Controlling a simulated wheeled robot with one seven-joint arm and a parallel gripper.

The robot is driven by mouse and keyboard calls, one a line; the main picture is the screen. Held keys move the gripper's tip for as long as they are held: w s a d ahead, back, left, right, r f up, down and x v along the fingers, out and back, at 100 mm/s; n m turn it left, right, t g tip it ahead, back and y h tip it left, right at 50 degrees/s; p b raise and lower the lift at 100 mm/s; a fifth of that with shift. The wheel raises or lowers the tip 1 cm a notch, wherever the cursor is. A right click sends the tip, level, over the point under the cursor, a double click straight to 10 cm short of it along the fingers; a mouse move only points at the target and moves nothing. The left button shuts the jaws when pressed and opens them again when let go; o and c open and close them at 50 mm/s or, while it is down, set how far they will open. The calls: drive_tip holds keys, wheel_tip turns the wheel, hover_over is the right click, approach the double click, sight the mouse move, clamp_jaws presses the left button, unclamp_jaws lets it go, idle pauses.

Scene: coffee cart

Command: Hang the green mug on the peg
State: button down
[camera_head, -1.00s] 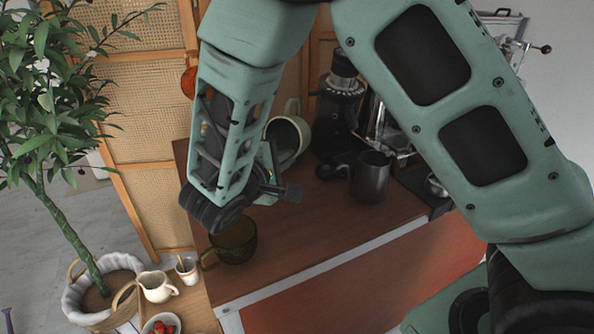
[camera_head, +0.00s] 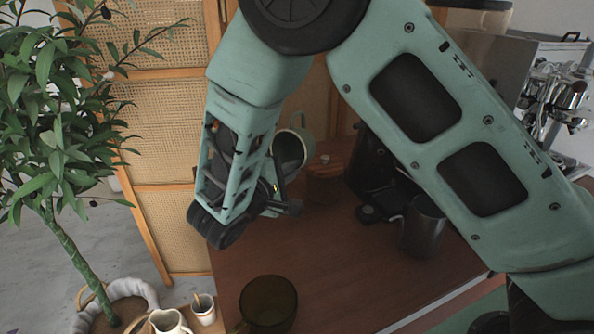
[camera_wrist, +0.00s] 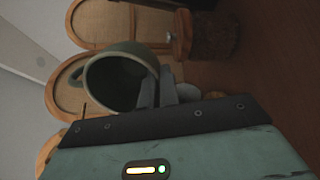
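The green mug (camera_head: 291,150) is pale grey-green and partly hidden behind my arm in the head view. In the wrist view the mug (camera_wrist: 122,80) is tilted with its dark opening facing the camera and its handle to the left. My gripper (camera_wrist: 157,88) has its fingers close together at the mug's right rim, apparently pinching the wall. In the head view the gripper (camera_head: 277,182) is largely hidden by my arm. The mug seems held above the wooden counter. I cannot make out the peg in either current view.
A dark olive glass mug (camera_head: 268,304) stands at the counter's front left. A dark metal pitcher (camera_head: 424,228) and a lidded brown jar (camera_head: 325,180) stand on the wooden counter (camera_head: 330,255). Cane panels (camera_head: 165,130) rise behind; a plant (camera_head: 55,130) is at left.

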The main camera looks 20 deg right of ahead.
drive_tip(key=w+a+f+b, duration=0.1)
drive_tip(key=w+a, duration=0.3)
drive_tip(key=w, duration=0.2)
drive_tip(key=shift+f, duration=0.4)
idle(0.3)
drive_tip(key=shift+a, duration=0.1)
idle(0.6)
drive_tip(key=c, duration=1.6)
unclamp_jaws()
drive_tip(key=shift+o, duration=0.2)
drive_tip(key=shift+s, duration=0.1)
